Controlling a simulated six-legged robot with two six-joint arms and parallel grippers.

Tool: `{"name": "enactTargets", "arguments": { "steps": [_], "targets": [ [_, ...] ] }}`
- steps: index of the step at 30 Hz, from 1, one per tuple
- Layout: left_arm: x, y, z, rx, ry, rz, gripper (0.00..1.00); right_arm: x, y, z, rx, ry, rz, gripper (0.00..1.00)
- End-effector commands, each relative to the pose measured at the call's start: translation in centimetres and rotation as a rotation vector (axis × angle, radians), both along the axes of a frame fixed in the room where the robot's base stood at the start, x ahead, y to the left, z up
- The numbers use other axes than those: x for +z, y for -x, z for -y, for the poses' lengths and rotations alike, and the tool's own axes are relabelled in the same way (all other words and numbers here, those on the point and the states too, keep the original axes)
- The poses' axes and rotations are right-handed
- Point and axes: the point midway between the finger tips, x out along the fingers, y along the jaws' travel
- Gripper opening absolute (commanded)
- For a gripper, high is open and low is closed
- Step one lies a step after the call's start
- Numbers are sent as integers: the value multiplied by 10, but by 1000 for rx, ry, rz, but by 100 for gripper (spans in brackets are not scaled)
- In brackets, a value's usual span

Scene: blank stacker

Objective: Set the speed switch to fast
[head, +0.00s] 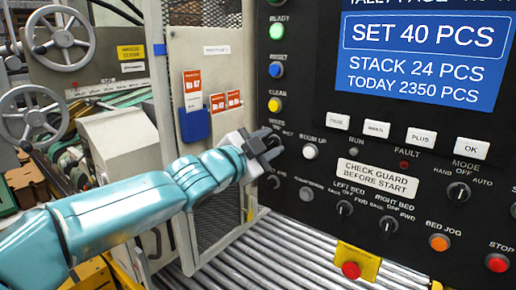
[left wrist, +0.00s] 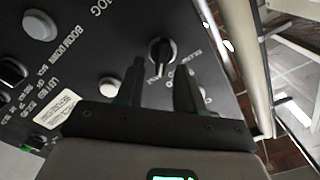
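The speed label shows on the black control panel (head: 345,120) in the head view, just under the yellow clear button. My left gripper (head: 267,146) is in front of that spot and hides the speed switch there. In the left wrist view a black rotary knob (left wrist: 162,51) with a light pointer line stands just past the tips of my left gripper (left wrist: 160,76). It lies about between the two fingers, which are apart with nothing gripped. Its lettering is too small to read surely. Whether the fingers touch it cannot be told. My right gripper is not in view.
The white boom up button (head: 310,151) is close right of the gripper. A roller conveyor (head: 300,250) runs under the panel. A mesh guard (head: 215,120) stands left.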

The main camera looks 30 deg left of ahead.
Motion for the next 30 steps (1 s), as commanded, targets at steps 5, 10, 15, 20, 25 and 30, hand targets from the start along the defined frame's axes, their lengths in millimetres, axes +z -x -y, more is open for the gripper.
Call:
{"name": "enactTargets", "arguments": {
  "steps": [5,10,15,20,25,30],
  "targets": [
    [1,26,-4,1,-1,2,37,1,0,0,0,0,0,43],
    [5,71,-11,4,-1,3,37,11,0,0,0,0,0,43],
    [5,115,-17,6,-1,2,37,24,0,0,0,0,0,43],
    [3,143,-22,6,-2,2,37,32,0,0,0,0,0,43],
    [1,158,-23,1,0,0,37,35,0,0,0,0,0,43],
    [0,160,-23,1,-1,1,37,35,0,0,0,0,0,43]
  ]
}}
